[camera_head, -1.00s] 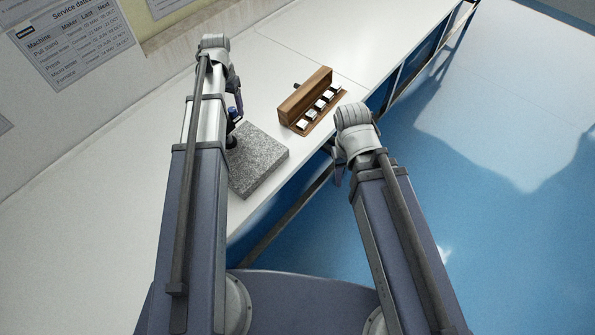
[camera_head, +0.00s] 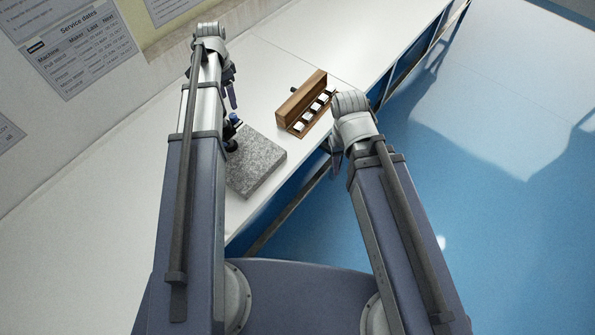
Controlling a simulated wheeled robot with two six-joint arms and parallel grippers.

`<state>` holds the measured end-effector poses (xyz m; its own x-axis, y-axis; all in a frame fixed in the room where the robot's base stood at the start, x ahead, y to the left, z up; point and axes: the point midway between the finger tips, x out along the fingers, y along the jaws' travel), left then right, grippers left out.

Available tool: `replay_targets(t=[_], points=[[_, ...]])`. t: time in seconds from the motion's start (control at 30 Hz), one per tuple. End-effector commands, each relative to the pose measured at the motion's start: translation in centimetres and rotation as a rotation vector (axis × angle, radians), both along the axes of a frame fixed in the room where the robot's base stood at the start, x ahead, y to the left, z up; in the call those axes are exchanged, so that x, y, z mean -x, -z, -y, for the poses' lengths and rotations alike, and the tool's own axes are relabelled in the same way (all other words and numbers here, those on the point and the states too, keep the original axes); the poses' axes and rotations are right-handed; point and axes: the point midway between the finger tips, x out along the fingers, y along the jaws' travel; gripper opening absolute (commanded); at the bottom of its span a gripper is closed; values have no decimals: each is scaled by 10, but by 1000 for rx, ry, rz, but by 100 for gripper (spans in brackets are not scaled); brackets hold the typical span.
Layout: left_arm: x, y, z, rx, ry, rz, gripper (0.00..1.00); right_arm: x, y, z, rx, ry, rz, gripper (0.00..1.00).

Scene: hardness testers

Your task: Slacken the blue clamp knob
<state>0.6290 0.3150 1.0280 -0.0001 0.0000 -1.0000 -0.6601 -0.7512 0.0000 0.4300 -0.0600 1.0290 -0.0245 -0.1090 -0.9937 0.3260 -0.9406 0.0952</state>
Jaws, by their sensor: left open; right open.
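The blue clamp knob (camera_head: 234,118) shows as a small blue spot on a dark fitting at the back left corner of the grey granite block (camera_head: 257,163). My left arm hides part of that fitting. My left gripper (camera_head: 231,94) hangs just above and behind the knob, open, with a visible gap between it and the knob. My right gripper (camera_head: 335,158) is beyond the front edge of the bench, mostly hidden behind its own wrist, open and away from the knob.
A wooden box (camera_head: 304,103) with several small light blocks stands on the white bench (camera_head: 330,45), right of the granite block. A dark rod end sticks out behind it. The bench behind the box is clear. Blue floor lies to the right.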

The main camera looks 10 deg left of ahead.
Motion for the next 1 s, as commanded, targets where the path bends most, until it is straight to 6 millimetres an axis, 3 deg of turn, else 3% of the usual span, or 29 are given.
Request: replay_targets(t=[0.57,1.0], points=[[40,44,90,-25,-97,-16,64,0,44,0,0,0,0,50],[83,77,154,-50,-184,-23,64,0,77,0,0,0,0,50]])
